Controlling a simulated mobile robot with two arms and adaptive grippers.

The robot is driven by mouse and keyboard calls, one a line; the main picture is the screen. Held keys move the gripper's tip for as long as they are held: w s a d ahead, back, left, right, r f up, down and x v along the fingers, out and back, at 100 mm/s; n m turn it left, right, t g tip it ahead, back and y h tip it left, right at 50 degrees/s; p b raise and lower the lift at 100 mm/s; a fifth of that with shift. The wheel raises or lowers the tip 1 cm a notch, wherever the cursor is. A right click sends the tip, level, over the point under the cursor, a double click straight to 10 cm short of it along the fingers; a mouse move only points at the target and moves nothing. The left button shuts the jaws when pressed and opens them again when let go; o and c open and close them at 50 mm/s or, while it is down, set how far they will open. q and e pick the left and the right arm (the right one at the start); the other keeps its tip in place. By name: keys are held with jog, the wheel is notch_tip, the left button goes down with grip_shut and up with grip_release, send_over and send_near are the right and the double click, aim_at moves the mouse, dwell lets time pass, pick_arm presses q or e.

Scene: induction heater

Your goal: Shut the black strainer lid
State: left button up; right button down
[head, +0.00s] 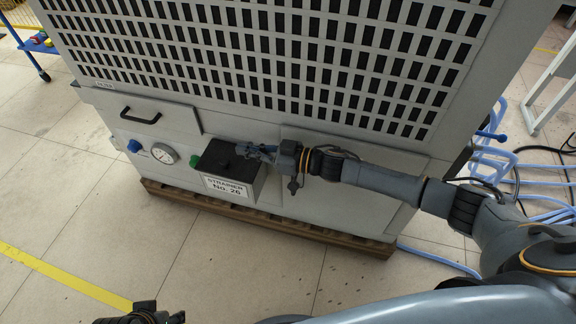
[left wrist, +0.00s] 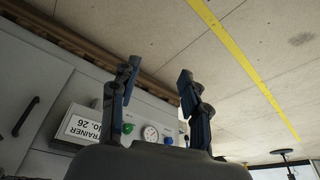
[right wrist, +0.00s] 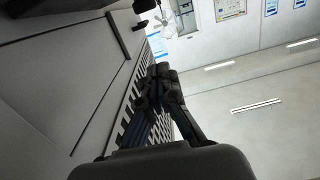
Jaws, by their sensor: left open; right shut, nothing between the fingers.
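The grey strainer box (head: 243,188), labelled "STRAINER No. 26", sticks out from the front of the machine. Its black lid (head: 214,157) appears to lie flat on top; no raised panel shows. My right gripper (head: 245,150) is shut and empty, at the lid's back right part; whether it touches the lid is unclear. The right wrist view shows its fingers together (right wrist: 158,84), but not the lid. My left gripper (head: 160,314) is low at the front, well away from the box. In the left wrist view its fingers (left wrist: 158,78) are apart, with the box's label (left wrist: 82,128) beyond.
The machine's vented grey panel (head: 270,60) rises behind the box. A gauge (head: 164,153), a blue knob (head: 134,146) and a green knob (head: 195,161) sit left of it. A wooden pallet (head: 270,224) runs below. The floor in front is clear.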

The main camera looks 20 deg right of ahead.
aim_at(228, 160)
jog(key=p+x, duration=0.2)
jog(key=shift+w+p, duration=0.1)
jog(key=shift+p, duration=0.2)
jog(key=shift+w+a+f+g+h+p, duration=0.2)
jog(key=shift+w+a+f+h+p, duration=0.2)
jog(key=shift+a, duration=0.15)
jog(key=shift+w+a+f+g+h+p, duration=0.2)
jog(key=shift+w+a+f+h+p, duration=0.1)
jog(key=shift+a+f, duration=0.2)
jog(key=shift+w+a+f, duration=0.2)
jog(key=shift+a+f, duration=0.15)
jog(key=shift+f, duration=0.05)
pick_arm(q)
notch_tip(228, 160, down, 13)
jog(key=shift+s+g+b, duration=0.2)
jog(key=shift+g+b, duration=0.2)
pick_arm(e)
jog(key=shift+w+a+f, duration=0.3)
jog(key=shift+a+f, duration=0.1)
jog(key=shift+f, duration=0.1)
pick_arm(q)
jog(key=shift+s+r, duration=0.1)
jog(key=shift+s, duration=0.05)
pick_arm(e)
jog(key=shift+d, duration=0.1)
